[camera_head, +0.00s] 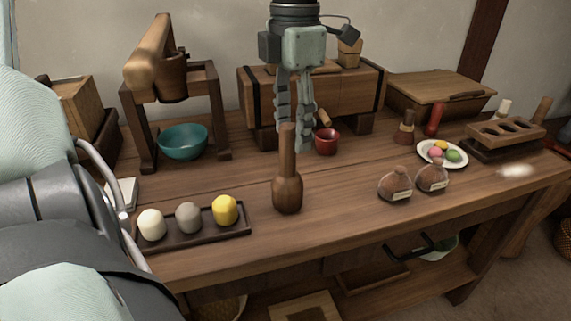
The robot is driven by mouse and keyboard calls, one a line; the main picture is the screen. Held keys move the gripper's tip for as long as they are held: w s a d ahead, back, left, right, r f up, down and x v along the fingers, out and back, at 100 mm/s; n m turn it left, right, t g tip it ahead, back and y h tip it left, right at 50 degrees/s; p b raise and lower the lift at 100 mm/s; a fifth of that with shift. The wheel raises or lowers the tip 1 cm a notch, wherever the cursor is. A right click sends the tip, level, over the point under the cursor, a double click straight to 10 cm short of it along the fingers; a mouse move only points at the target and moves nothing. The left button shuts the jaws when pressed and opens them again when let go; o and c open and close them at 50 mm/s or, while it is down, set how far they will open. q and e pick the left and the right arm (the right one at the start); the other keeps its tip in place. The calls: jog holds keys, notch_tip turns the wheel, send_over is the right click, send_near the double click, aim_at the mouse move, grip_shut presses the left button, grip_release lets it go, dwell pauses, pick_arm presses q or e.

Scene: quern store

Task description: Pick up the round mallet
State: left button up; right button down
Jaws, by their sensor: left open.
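The round mallet (288,190) is brown wood and stands upright on its bulbous head near the middle of the workbench, handle up. My left gripper (296,138) points straight down over the bench, its two fingers apart and empty. Its fingertips are level in the picture with the upper part of the mallet's handle, which overlaps the left finger and hides part of it. I cannot tell whether the handle is between the fingers or just in front of them. My right gripper is not in view.
A dark tray (195,242) with white, grey and yellow pieces is left of the mallet. A red cup (327,141) stands close behind the fingers, a teal bowl (183,141) back left. Two brown pouches (395,185) (432,176) sit right. Bare bench lies between mallet and pouches.

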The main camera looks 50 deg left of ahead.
aim_at(287, 153)
pick_arm(q)
jog(key=f, duration=0.5)
jog(key=shift+s+a+f, duration=0.25)
jog(key=shift+s+a, duration=0.05)
jog(key=shift+a, duration=0.05)
grip_shut()
